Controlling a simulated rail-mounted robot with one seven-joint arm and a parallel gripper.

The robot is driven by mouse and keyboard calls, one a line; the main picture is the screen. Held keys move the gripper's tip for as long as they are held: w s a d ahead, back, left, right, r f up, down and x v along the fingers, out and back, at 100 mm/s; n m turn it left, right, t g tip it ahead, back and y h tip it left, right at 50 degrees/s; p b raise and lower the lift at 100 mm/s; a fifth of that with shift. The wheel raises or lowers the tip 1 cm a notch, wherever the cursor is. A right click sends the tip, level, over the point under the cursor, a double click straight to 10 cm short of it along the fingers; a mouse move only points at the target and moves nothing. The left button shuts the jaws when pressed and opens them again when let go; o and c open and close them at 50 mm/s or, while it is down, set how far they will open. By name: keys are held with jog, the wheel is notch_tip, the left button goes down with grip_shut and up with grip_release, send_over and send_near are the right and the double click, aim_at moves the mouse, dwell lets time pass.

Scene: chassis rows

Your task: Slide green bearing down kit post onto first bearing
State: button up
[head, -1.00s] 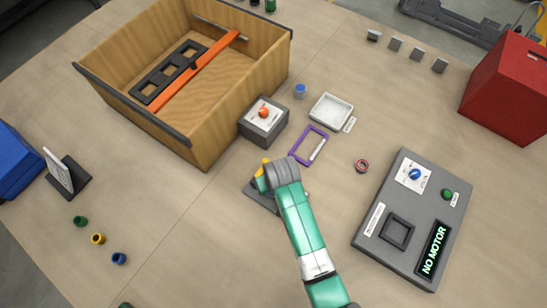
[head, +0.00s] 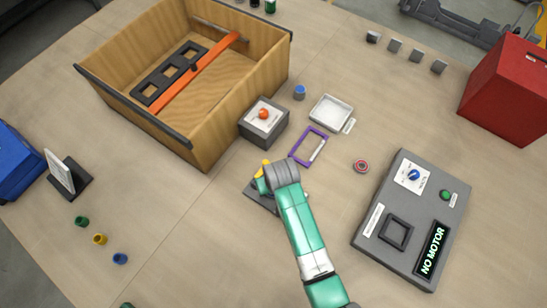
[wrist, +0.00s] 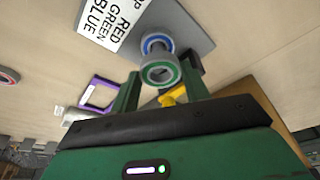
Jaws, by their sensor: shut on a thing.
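In the wrist view my gripper (wrist: 163,88) is shut on the green bearing (wrist: 160,71), a grey ring with a green band, its hole facing the camera. Just beyond it, a blue-banded bearing (wrist: 157,42) sits at the grey kit plate (wrist: 190,22). The two rings look nearly lined up; I cannot tell whether they touch. The post is mostly hidden by the rings. A white label reading RED, GREEN, BLUE (wrist: 113,22) lies on the plate. In the head view my arm covers most of the kit plate (head: 260,196), and the bearings are hidden there.
A red-banded ring (head: 361,166) lies to the right, beside the grey NO MOTOR test box (head: 410,215). A purple frame (head: 308,146), a white tray (head: 331,112) and a grey box with an orange knob (head: 263,122) stand behind. A wooden crate (head: 190,140) is at upper left.

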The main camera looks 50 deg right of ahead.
jog(key=shift+f, duration=0.25)
jog(key=shift+f+b, duration=1.05)
jog(key=shift+f, duration=0.6)
jog(key=o, duration=1.1)
jog(key=p+v, duration=0.2)
jog(key=v, duration=0.6)
